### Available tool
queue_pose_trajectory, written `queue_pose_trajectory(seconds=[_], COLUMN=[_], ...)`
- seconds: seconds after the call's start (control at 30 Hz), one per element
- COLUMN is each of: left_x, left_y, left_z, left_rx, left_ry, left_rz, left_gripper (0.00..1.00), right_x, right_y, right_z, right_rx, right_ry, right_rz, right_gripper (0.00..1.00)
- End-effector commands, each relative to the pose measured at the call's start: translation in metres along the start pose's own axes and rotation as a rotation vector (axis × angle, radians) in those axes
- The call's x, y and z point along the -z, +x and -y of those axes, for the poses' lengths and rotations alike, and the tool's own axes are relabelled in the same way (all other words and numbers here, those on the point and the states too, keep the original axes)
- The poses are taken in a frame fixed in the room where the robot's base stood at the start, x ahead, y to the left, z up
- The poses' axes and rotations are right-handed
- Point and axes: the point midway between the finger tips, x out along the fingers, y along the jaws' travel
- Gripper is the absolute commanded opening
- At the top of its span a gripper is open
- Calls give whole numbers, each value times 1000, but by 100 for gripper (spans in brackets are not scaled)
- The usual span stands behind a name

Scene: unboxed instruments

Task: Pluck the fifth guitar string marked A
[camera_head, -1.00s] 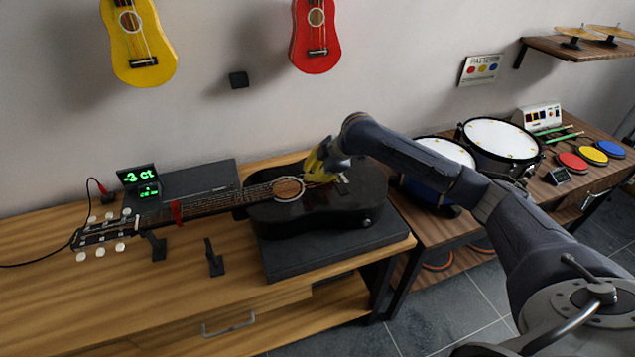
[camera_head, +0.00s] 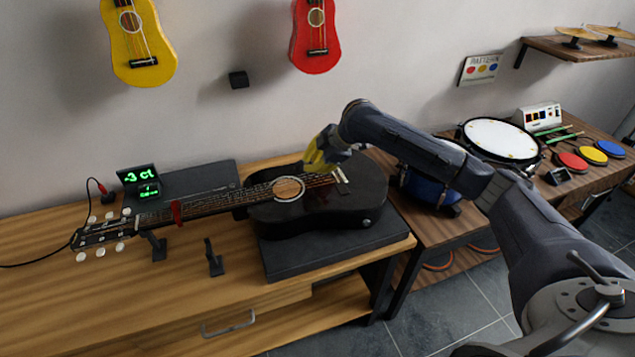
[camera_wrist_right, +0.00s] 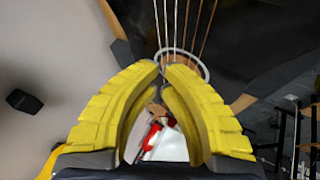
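A black acoustic guitar (camera_head: 330,209) lies on its back on the bench, neck toward the left. Its strings (camera_head: 318,181) cross the pale sound hole (camera_head: 289,188). My right gripper (camera_head: 312,163), with yellow fingers, is above the far side of the guitar body, near the sound hole and apart from the strings. In the right wrist view the fingertips (camera_wrist_right: 165,66) come together, with nothing clearly held; several strings (camera_wrist_right: 182,25) run beyond them. I cannot read an A mark or single out the fifth string. My left gripper is not in view.
A tuner display (camera_head: 138,182) shows green "-3 ct" behind the headstock. A red clip (camera_head: 177,212) sits on the neck. A drum (camera_head: 500,139) and colored pads (camera_head: 572,162) stand at right. Yellow (camera_head: 140,50) and red (camera_head: 316,45) ukuleles hang on the wall.

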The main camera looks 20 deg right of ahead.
Motion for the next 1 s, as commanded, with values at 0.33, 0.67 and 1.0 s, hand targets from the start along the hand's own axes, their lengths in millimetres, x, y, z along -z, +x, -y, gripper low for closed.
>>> queue_pose_trajectory(seconds=[0.33, 0.67, 1.0], left_x=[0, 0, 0], left_y=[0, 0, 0], left_z=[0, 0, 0], left_rx=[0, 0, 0], left_ry=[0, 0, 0], left_rz=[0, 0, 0], left_gripper=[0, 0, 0], right_x=[10, 10, 10], right_y=[-19, -19, -19], right_z=[-10, -10, -10], right_rx=[0, 0, 0], right_ry=[-1, 0, 0], right_rz=[1, 0, 0], right_gripper=[0, 0, 0])
